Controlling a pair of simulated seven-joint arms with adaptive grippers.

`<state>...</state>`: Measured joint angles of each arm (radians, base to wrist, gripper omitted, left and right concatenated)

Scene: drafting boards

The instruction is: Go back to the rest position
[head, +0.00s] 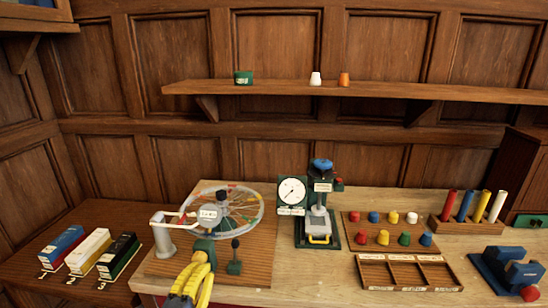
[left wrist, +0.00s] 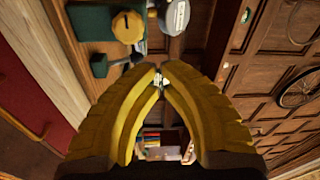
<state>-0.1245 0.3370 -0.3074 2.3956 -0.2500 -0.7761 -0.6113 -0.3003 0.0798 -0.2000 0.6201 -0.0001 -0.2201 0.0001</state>
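My left gripper (head: 197,270) shows at the bottom of the head view, in front of the wheel board, with its yellow fingers pointing away toward a green block (head: 204,246). In the left wrist view the fingers of this gripper (left wrist: 161,72) curve together and their tips meet or nearly meet. I see no object held between them; a small pale spot behind the tips is too small to tell. My right gripper is in neither view.
A spoked wheel (head: 237,214) stands on a board, with a green-based lever (head: 234,267) close right of my left gripper. A dial gauge (head: 292,190) stands beside a press (head: 319,222). Coloured pegs and an empty wooden tray (head: 408,272) lie right. Three boxes stand left.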

